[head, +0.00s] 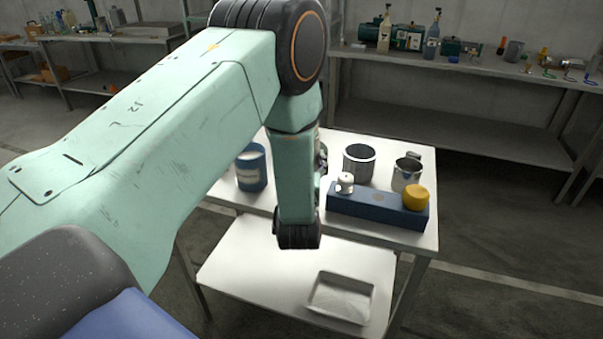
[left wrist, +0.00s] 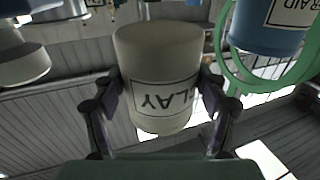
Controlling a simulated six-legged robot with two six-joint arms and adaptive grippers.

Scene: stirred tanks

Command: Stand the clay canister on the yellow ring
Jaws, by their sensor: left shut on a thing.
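The clay canister (left wrist: 158,55) is a pale cylinder with a white label reading CLAY, upside down in the left wrist view. My left gripper (left wrist: 157,84) is shut on it, with a dark finger on each side. In the head view my own arm hides the gripper and the canister. I cannot make out a yellow ring in either view. A green ring-like loop (left wrist: 229,75) shows right of the canister in the left wrist view. My right gripper is in neither view.
On the white table (head: 395,236) stand a blue canister (head: 250,170), a steel pot (head: 359,164), a steel mug (head: 406,176) and a blue box (head: 372,211) with a white knob and a yellow knob (head: 416,198). A shallow tray (head: 340,299) lies on the lower shelf.

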